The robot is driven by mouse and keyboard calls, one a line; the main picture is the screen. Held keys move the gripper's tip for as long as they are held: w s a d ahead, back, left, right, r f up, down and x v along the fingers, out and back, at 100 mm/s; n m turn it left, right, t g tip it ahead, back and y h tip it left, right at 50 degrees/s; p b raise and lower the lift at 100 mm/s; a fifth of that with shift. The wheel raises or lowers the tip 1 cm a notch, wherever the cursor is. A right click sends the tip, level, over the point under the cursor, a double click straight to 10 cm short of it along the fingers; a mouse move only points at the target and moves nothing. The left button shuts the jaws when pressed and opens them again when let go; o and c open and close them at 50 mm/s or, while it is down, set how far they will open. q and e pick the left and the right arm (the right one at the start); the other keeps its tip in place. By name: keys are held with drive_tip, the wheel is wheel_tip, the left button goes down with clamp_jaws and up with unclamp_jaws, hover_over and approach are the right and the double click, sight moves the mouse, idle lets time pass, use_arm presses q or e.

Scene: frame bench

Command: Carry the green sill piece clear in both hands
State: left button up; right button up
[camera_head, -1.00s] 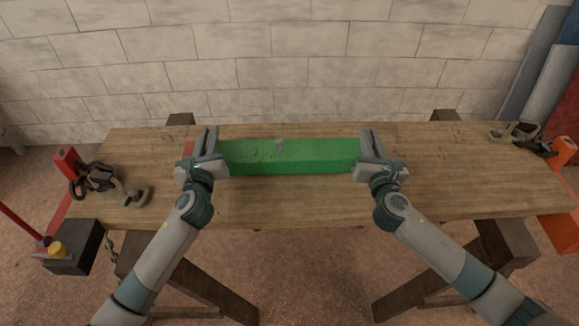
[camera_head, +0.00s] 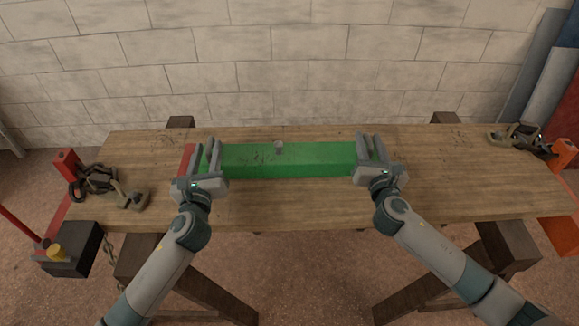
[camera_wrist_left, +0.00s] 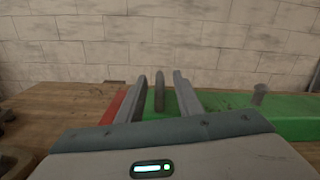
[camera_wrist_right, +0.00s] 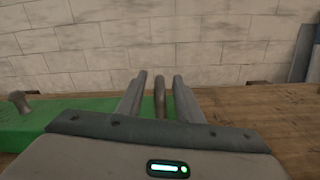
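The green sill piece (camera_head: 290,162) is a long block lying across the middle of the wooden bench, with a short grey peg on top. My left gripper (camera_head: 206,150) is at its left end and my right gripper (camera_head: 371,147) at its right end. In the left wrist view a grey upright post (camera_wrist_left: 160,92) stands between the left fingers, with gaps on both sides. In the right wrist view a similar dark post (camera_wrist_right: 160,96) stands between the right fingers, also with gaps. Both grippers look open. The fingers hide the sill's ends.
The wooden bench (camera_head: 460,190) has free room right of the sill. A red piece (camera_head: 186,158) shows beside the sill's left end. Metal clamps with chain (camera_head: 105,185) lie at the left, another clamp (camera_head: 520,138) at the far right. A block wall (camera_head: 300,60) stands behind.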

use_arm(q)
drive_tip(key=s, duration=0.7)
drive_tip(key=shift+s+d, duration=0.15)
drive_tip(key=shift+s, duration=0.15)
use_arm(e)
drive_tip(key=shift+s, duration=0.1)
drive_tip(key=s, duration=1.1)
drive_tip(key=shift+s+d, duration=0.35)
drive_tip(key=shift+s, duration=0.05)
